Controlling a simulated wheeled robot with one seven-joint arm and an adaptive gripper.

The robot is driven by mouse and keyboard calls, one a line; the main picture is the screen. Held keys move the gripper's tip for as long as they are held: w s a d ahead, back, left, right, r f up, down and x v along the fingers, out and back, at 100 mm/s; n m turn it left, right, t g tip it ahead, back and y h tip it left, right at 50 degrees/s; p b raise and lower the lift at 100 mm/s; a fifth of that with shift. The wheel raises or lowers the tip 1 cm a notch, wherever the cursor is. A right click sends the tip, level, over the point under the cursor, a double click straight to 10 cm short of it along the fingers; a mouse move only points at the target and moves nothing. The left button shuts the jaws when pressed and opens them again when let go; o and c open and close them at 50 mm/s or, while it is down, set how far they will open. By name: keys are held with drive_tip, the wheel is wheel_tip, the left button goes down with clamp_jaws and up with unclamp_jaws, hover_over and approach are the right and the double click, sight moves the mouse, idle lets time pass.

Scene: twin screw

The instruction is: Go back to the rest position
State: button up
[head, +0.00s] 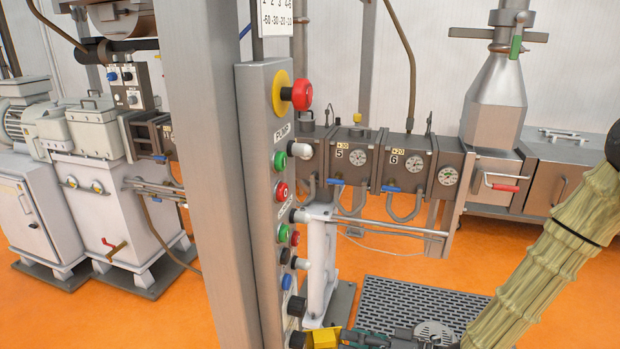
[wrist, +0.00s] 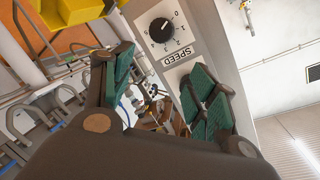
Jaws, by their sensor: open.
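My gripper (head: 385,339) is at the bottom edge of the head view, just right of the lower end of a grey control panel (head: 262,150). Part of it is cut off by the frame. In the wrist view its two green-padded fingers (wrist: 163,72) stand apart, with nothing held between them. Beyond them is a panel face with a black SPEED knob (wrist: 162,30); the fingers look apart from the knob. My arm in a tan ribbed sleeve comes in from the right in the head view.
The panel carries a red emergency stop (head: 302,95) and several buttons. Behind stand the extruder barrel (head: 380,160), a steel hopper (head: 494,105) and a white machine (head: 110,200). A floor grate (head: 415,300) lies beyond my gripper. A yellow object (head: 324,339) is beside the panel's lower end.

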drive_tip(key=s+d+f+m+g+h, duration=0.15)
drive_tip(key=s+f+h, duration=0.3)
drive_tip(key=f, duration=0.55)
drive_tip(key=s+d+f+m+g+h, duration=0.1)
drive_tip(key=s+d+f+m+h, duration=0.25)
drive_tip(key=f, duration=0.65)
drive_tip(key=s+d+f+g+h, duration=0.2)
drive_tip(key=s+d+f+h, duration=0.1)
drive_tip(key=s, duration=0.6)
drive_tip(key=s+d+f+n+g+h, duration=0.1)
drive_tip(key=s+d+f+g+h, duration=0.1)
drive_tip(key=s, duration=0.7)
wheel_tip(320, 180, down, 3)
drive_tip(key=shift+s+d+f+h, duration=0.15)
drive_tip(key=shift+d+h, duration=0.45)
drive_tip(key=shift+d, duration=0.35)
